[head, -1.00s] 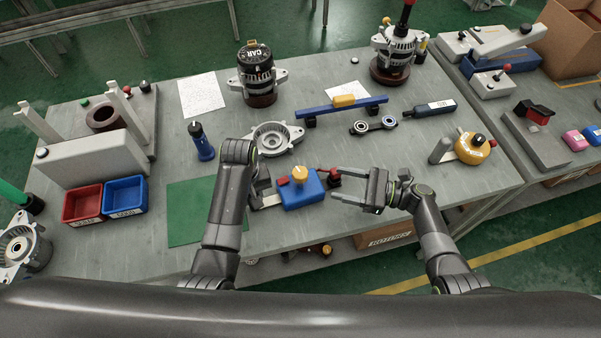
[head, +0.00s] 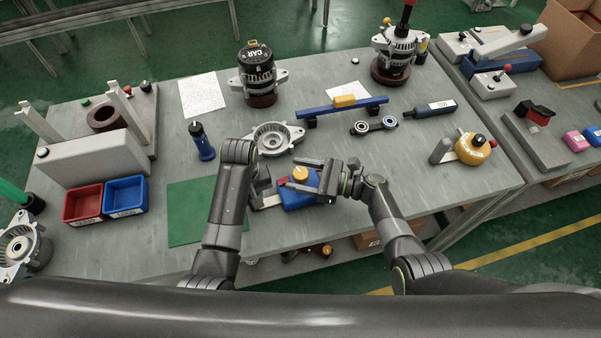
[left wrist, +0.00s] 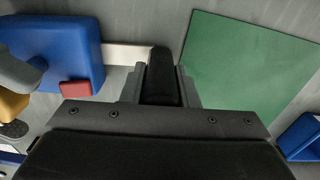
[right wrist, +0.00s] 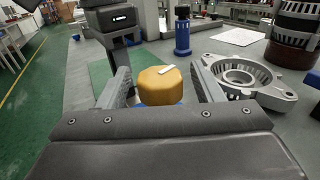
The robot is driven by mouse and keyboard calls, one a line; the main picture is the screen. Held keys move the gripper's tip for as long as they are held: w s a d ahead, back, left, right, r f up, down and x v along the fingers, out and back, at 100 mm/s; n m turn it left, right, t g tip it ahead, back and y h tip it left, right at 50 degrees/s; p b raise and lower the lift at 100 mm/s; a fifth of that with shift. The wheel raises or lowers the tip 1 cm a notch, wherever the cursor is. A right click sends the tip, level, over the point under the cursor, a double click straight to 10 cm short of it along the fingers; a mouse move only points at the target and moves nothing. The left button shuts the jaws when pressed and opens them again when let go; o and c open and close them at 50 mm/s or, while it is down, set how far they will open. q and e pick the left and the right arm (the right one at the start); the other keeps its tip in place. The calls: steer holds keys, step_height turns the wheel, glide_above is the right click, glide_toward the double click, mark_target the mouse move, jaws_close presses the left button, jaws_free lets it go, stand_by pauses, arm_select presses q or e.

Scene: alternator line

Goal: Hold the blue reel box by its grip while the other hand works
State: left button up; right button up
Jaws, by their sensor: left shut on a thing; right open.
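The blue reel box (head: 293,199) sits on the bench front with a yellow knob (head: 299,173) on top and a small red part (head: 282,182) at its left. My left gripper (head: 264,190) is shut on the pale grip bar (left wrist: 122,53) at the box's left side; the blue box (left wrist: 58,45) shows left in the left wrist view. My right gripper (head: 297,174) is open above the box, its fingers on either side of the yellow knob. In the right wrist view the knob (right wrist: 160,88) lies between the fingers. The box's right end is hidden by the right gripper.
A grey housing (head: 272,139) lies behind the box. A green mat (head: 190,212) is to its left, with a blue bottle (head: 202,142) beyond. A blue rail (head: 342,106) and a yellow round tool (head: 473,149) are further back and right.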

steer(key=c, duration=1)
steer(key=shift+o, duration=0.2)
steer(key=shift+m+t+h, duration=0.4)
steer(key=shift+m+t, duration=0.5)
steer(key=shift+t, duration=0.4)
steer(key=m+t+h, duration=0.2)
steer(key=m+t, duration=0.1)
steer(key=t, duration=0.1)
steer(key=o, duration=1)
steer(key=shift+c, duration=0.2)
steer(key=v, duration=1.2)
